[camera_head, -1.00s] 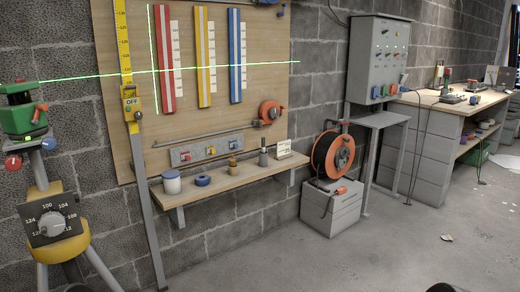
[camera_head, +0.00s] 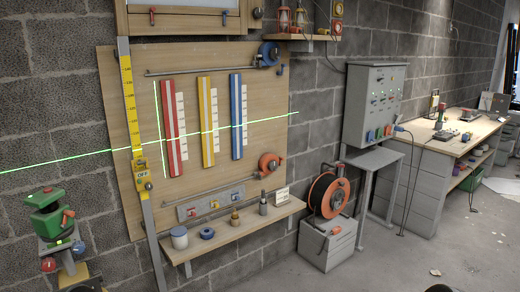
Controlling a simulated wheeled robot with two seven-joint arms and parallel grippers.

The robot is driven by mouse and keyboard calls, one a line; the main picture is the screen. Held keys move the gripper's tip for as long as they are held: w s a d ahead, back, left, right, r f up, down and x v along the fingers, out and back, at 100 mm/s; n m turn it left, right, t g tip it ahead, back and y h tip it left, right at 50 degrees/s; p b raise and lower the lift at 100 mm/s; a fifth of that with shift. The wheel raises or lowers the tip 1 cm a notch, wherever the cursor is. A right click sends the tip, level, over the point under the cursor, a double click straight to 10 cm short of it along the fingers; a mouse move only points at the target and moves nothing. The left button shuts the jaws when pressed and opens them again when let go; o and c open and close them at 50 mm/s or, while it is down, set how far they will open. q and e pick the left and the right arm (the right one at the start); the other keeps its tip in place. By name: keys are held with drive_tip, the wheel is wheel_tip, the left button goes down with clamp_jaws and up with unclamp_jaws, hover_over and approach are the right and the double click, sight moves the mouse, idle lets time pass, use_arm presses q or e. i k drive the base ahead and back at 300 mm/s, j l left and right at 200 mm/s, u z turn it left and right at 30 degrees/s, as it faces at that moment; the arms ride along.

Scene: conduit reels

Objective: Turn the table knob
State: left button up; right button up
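The green laser unit (camera_head: 48,215) stands on a small stand at the lower left. Below it are a red knob (camera_head: 48,264) and a blue knob (camera_head: 78,249) at the sides of its table. I cannot tell which knob is the table knob. The yellow tripod head (camera_head: 75,277) is cut by the bottom edge, and the dial is out of view. The green laser line crosses the wall board (camera_head: 120,130) and its red, yellow and blue strips. A yellow detector (camera_head: 140,176) on the staff (camera_head: 127,80) shows OFF.
A shelf (camera_head: 235,232) under the board holds small jars and parts. An orange cable reel (camera_head: 328,195) sits on a grey box (camera_head: 327,245). A control cabinet (camera_head: 376,105) and a workbench (camera_head: 440,140) stand to the right. The floor (camera_head: 430,265) at the lower right is mostly clear.

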sight(78, 248)
drive_tip(key=u, duration=1.25)
